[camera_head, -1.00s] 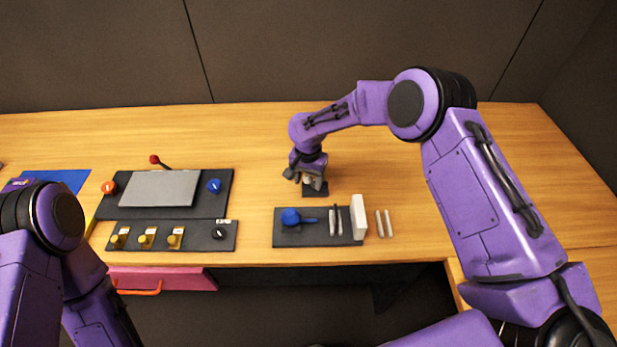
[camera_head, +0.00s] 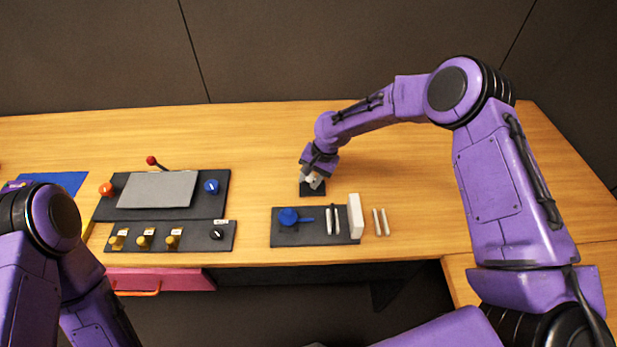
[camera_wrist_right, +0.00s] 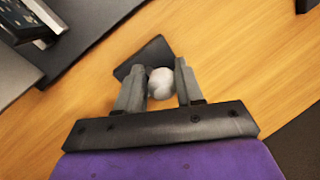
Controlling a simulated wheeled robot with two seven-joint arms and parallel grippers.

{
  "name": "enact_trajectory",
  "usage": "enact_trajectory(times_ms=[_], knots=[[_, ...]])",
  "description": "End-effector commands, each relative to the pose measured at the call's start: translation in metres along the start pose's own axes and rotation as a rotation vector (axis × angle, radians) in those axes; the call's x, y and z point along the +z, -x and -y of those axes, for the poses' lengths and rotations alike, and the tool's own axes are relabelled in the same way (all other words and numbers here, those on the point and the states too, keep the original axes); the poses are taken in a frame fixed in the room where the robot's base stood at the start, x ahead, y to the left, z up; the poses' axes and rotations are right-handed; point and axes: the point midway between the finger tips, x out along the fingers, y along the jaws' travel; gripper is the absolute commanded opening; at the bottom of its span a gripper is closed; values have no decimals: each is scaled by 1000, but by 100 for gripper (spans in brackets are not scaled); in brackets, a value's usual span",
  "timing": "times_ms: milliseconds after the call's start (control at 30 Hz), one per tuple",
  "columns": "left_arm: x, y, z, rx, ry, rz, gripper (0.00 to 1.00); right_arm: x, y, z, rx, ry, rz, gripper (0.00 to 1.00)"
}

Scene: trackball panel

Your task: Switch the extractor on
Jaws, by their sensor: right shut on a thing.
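My right gripper (camera_head: 312,178) points down over a small dark base (camera_head: 309,191) behind the front panels. In the right wrist view my right gripper (camera_wrist_right: 160,88) has its two grey fingers on either side of a white ball (camera_wrist_right: 161,83), shut on it. The ball sits at the dark base (camera_wrist_right: 143,56), which is partly hidden by the fingers. The front left panel (camera_head: 193,244) has several yellow switches (camera_head: 145,238) and a black knob (camera_head: 217,233), with small labels too small to read. I cannot tell which control is the extractor's. My left gripper is out of view.
A panel with a grey plate (camera_head: 157,190), an orange knob (camera_head: 106,189), a blue knob (camera_head: 211,186) and a red-tipped lever (camera_head: 152,160) stands behind. A blue-handled part (camera_head: 289,217) and a white upright block (camera_head: 355,216) are front centre. The back right table is clear.

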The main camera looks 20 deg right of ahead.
Motion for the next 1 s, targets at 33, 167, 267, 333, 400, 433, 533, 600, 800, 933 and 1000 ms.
enact_trajectory(times_ms=[33, 167, 267, 333, 400, 433, 533, 600, 800, 933, 1000], knots=[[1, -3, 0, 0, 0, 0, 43, -1, 1, 1, -54, -9, 17, 6], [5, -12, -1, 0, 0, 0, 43, -4, 2, -4, -169, -10, 61, 6], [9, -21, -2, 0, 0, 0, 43, -7, 2, -9, -252, -10, 94, 6], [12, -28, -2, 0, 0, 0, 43, -8, 2, -11, -307, -10, 115, 6], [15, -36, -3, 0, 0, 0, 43, -9, 2, -14, -357, -7, 136, 6], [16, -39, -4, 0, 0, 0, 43, -10, 2, -15, -378, -8, 145, 6], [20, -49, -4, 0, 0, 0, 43, -11, 2, -18, -439, -6, 170, 6], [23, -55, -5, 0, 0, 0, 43, -12, 3, -20, -476, -6, 184, 6], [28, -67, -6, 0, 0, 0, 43, -13, 6, -22, -553, -3, 216, 6], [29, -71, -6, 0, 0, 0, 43, -13, 7, -23, -580, -1, 227, 7], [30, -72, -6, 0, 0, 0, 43, -13, 8, -22, -589, -2, 231, 7]])
